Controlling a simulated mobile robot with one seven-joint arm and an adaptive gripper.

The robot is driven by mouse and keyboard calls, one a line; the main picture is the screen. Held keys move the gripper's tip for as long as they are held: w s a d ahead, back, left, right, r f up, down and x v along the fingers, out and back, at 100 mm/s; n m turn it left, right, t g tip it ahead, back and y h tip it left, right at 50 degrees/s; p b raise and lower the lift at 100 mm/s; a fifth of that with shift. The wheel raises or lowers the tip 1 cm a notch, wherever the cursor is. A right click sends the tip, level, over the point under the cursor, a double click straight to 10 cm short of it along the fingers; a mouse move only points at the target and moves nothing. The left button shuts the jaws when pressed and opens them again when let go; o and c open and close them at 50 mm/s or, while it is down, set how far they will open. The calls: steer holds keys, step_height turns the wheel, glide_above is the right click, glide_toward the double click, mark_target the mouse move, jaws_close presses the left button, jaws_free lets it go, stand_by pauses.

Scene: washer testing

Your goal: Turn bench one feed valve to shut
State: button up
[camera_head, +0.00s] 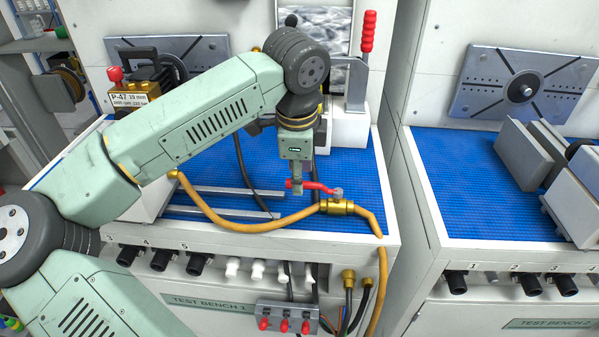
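The bench one feed valve (341,207) is a small brass body in line with an orange hose, near the front right of the blue mat of test bench 1. Its red lever (318,187) reaches left from the stem, roughly along the line of the valve body. My gripper (297,188) points down at the lever's left end. Its fingers overlap the lever, with red showing on both sides of them. The near finger hides the far side, so I cannot tell whether they are closed on the lever.
The orange hose (240,226) runs left from the valve and also drops over the bench front. A red-handled upright lever (367,32) stands behind. A red-switch box (287,318) hangs on the front. Test bench 2 (455,170) is at right, with grey blocks.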

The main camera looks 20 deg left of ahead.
steer(key=shift+w+f, duration=0.15)
steer(key=shift+f, duration=0.75)
steer(key=shift+c, duration=0.3)
jaws_close()
